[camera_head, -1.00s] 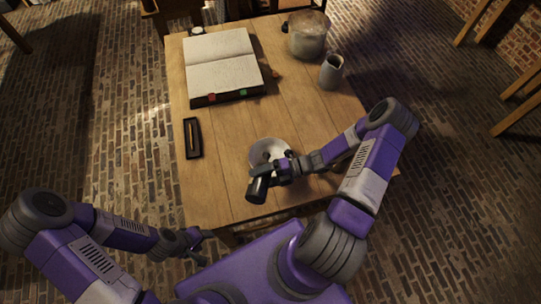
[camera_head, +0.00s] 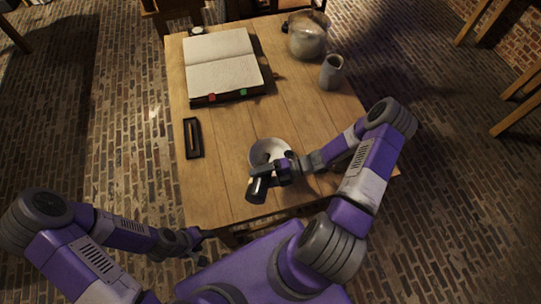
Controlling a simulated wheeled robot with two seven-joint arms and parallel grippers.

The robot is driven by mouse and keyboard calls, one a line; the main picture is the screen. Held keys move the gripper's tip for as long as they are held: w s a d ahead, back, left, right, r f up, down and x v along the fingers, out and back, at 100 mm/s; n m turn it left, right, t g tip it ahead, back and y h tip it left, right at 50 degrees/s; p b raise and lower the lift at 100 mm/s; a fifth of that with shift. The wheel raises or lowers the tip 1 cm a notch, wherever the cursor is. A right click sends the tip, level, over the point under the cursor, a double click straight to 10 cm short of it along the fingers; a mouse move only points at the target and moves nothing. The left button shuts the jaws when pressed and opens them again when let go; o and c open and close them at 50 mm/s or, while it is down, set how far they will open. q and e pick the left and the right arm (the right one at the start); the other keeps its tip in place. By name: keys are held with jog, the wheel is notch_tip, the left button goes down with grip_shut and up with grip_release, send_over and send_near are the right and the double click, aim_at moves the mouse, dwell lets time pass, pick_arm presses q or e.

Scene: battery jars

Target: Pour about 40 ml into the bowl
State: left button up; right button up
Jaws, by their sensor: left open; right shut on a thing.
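A white bowl (camera_head: 262,147) sits on the wooden table near its front, partly hidden by my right gripper. My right gripper (camera_head: 272,176) is shut on a dark cylindrical container (camera_head: 257,190). The container is tilted, in front of the bowl's near edge in this view. I cannot make out any liquid or the level inside the bowl. My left gripper (camera_head: 195,243) is open and empty, low beside the table's front left edge.
An open book (camera_head: 220,62) lies at the back left of the table (camera_head: 215,195). A black slotted tray (camera_head: 193,138) lies left of the bowl. A metal pot (camera_head: 307,40) and a grey jug (camera_head: 331,72) stand at the back right. The table's middle is clear.

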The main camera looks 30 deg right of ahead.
jog(key=shift+s+a+r+n, duration=0.1)
jog(key=shift+r+n, duration=0.05)
jog(key=shift+n, duration=0.15)
jog(key=shift+s+n+h, duration=0.2)
jog(key=shift+n+h, duration=0.4)
jog(key=shift+n, duration=0.1)
jog(key=shift+a+n+b, duration=0.1)
jog(key=shift+n+b, duration=0.4)
jog(key=shift+b, duration=0.05)
jog(key=shift+s+h, duration=0.1)
jog(key=shift+h, duration=0.2)
jog(key=shift+w+r+n, duration=0.2)
jog(key=shift+r+n, duration=0.15)
jog(key=shift+n, duration=0.05)
jog(key=shift+d, duration=0.2)
